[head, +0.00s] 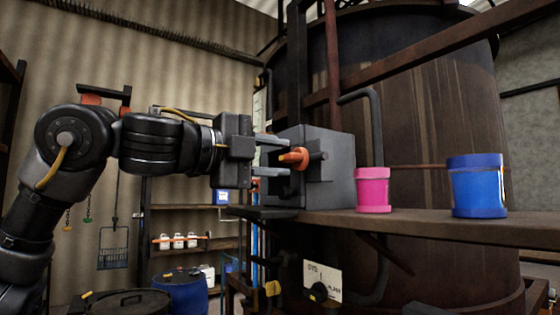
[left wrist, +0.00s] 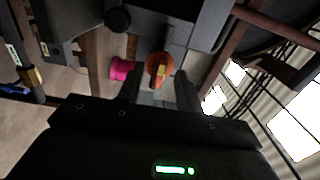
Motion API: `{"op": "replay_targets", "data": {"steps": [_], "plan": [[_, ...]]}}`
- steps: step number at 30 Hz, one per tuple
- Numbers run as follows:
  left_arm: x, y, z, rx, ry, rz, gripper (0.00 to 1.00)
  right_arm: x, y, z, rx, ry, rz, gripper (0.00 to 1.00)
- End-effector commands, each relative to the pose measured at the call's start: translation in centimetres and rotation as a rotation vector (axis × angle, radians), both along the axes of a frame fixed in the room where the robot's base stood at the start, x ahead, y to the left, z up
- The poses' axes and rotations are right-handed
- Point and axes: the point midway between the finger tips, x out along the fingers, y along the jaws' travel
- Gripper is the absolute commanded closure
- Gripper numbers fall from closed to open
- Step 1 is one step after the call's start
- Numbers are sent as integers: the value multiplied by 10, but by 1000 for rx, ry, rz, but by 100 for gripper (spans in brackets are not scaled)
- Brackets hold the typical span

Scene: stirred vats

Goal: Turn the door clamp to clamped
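The door clamp (head: 295,158) is an orange lever with a dark pin, on the face of a grey box (head: 330,165). The box stands on the shelf beside the big rusty vat. In the left wrist view the orange lever (left wrist: 160,66) shows just ahead of the fingers. My left gripper (head: 283,156) is open, one finger above and one below the lever in the head view. The fingers appear apart from the lever, with gaps at its sides in the left wrist view (left wrist: 158,84). My right gripper is not in view.
A pink cup (head: 372,190) and a blue cup (head: 478,186) stand on the shelf (head: 420,222) to the right of the box. Blue drums (head: 182,293) stand low behind.

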Motion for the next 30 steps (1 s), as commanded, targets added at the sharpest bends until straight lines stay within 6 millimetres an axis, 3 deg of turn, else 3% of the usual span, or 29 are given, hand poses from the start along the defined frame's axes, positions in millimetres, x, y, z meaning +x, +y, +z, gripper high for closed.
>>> {"op": "replay_targets", "data": {"steps": [6, 13, 30], "plan": [[-26, 37, -4, -2, -4, 3, 65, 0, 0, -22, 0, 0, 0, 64], [-48, 67, -2, -1, -2, 3, 65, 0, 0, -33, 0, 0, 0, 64], [-55, 76, 0, -1, 1, 1, 65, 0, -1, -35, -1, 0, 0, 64]]}}
